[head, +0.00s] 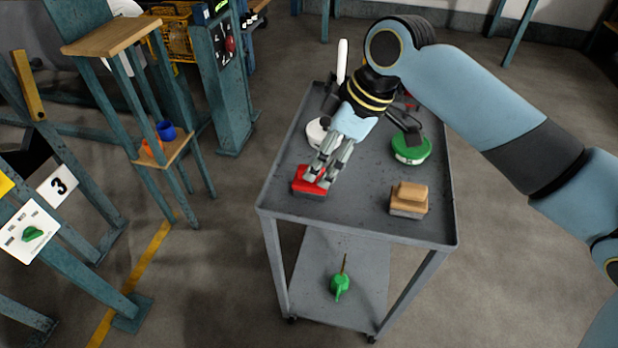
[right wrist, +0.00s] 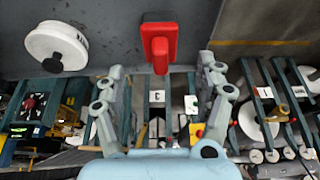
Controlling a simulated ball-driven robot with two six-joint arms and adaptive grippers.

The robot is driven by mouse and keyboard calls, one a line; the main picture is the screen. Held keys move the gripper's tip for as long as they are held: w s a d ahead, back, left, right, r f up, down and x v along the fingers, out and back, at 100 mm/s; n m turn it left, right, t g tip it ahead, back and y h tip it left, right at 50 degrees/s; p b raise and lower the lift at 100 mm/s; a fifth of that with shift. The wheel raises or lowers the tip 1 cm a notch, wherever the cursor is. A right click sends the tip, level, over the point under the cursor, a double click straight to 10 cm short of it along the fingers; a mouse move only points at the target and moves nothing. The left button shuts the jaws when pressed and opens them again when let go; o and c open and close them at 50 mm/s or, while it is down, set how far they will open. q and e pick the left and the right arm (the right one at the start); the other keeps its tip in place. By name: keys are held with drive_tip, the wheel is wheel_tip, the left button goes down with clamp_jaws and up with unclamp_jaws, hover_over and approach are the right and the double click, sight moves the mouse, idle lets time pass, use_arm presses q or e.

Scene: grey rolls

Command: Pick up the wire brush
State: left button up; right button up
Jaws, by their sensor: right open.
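On the grey cart top (head: 365,215), a red block with a raised red grip and a dark underside (head: 309,188) lies near the front left corner. A tan wooden block with a grey underside (head: 409,200) lies at the front right. I cannot tell for sure which of the two is the wire brush. My right gripper (head: 318,176) is open, its fingers pointing down at the red block and covering part of it. In the right wrist view the red block (right wrist: 160,45) shows beyond the open fingertips (right wrist: 160,68), roughly centred between them. My left gripper is not in view.
A white round piece with a dark knob (right wrist: 56,46) lies behind the red block. A green round piece (head: 411,148) is at the cart's right. A green item (head: 340,287) sits on the lower shelf. A wooden-topped stand (head: 112,37) is to the left.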

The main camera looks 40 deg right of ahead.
sight(302, 188)
drive_tip(key=shift+w+a+f, duration=0.1)
drive_tip(key=shift+w+f, duration=0.1)
drive_tip(key=shift+f, duration=0.2)
drive_tip(key=b+x, duration=0.1)
drive_tip(key=x, duration=0.4)
drive_tip(key=shift+c, duration=1.7)
drive_tip(key=c, duration=0.7)
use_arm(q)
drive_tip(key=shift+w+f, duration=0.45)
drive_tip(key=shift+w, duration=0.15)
use_arm(e)
drive_tip(key=shift+c, duration=1.4)
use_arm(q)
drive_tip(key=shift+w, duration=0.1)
use_arm(e)
drive_tip(key=shift+r, duration=0.15)
